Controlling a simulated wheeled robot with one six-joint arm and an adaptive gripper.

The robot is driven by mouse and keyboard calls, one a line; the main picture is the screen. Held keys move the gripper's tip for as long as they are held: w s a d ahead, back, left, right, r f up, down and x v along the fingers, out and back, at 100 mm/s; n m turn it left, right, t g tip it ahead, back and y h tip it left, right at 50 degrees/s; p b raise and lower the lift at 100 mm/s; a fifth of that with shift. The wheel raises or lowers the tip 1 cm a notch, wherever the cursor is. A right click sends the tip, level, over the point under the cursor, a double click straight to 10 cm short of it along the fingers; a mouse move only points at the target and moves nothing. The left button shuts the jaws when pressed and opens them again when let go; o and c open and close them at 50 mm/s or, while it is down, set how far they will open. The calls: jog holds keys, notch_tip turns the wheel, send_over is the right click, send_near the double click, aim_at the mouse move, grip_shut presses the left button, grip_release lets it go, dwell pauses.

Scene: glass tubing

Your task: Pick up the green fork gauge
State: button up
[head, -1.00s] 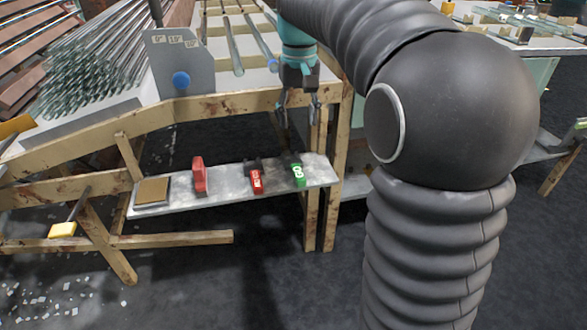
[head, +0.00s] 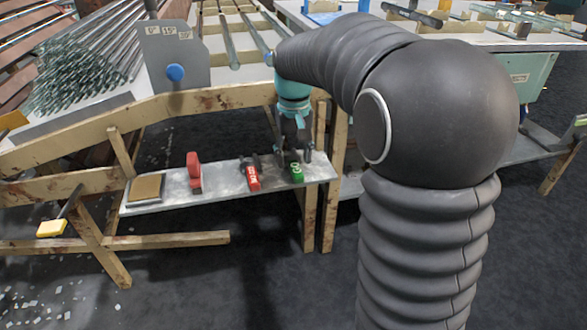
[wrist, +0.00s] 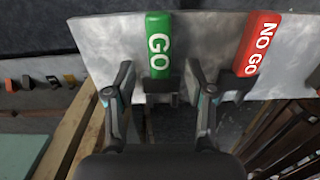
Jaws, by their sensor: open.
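The green fork gauge (head: 297,172), marked "GO", lies on a narrow grey shelf (head: 215,190) near its right end. In the wrist view its green handle (wrist: 158,45) lies ahead, with its dark fork end between my fingers in the picture. My gripper (head: 294,156) is open and points down over the gauge; its open fingers also show in the wrist view (wrist: 160,78), one on each side of the gauge. I cannot tell how high the fingertips are above the shelf. A red "NO GO" gauge (wrist: 258,43) lies beside the green one, and also shows in the head view (head: 252,177).
A red block-like item (head: 194,171) and a tan pad (head: 146,187) are further left on the shelf. The wooden bench frame (head: 220,99) stands above and behind the shelf, close to my arm.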

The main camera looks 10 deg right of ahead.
aim_at(295, 163)
jog(key=shift+f, duration=0.75)
grip_shut()
jog(key=shift+r, duration=0.1)
jog(key=shift+r, duration=0.45)
notch_tip(295, 163, up, 4)
jog(key=shift+d+f+p, duration=0.15)
jog(key=shift+f+p, duration=0.05)
jog(key=shift+p, duration=0.4)
jog(key=s+d+r+p, duration=0.1)
jog(key=s+d+r, duration=0.5)
jog(key=d, duration=0.3)
jog(key=shift+s+r, duration=0.2)
jog(key=shift+s, duration=0.3)
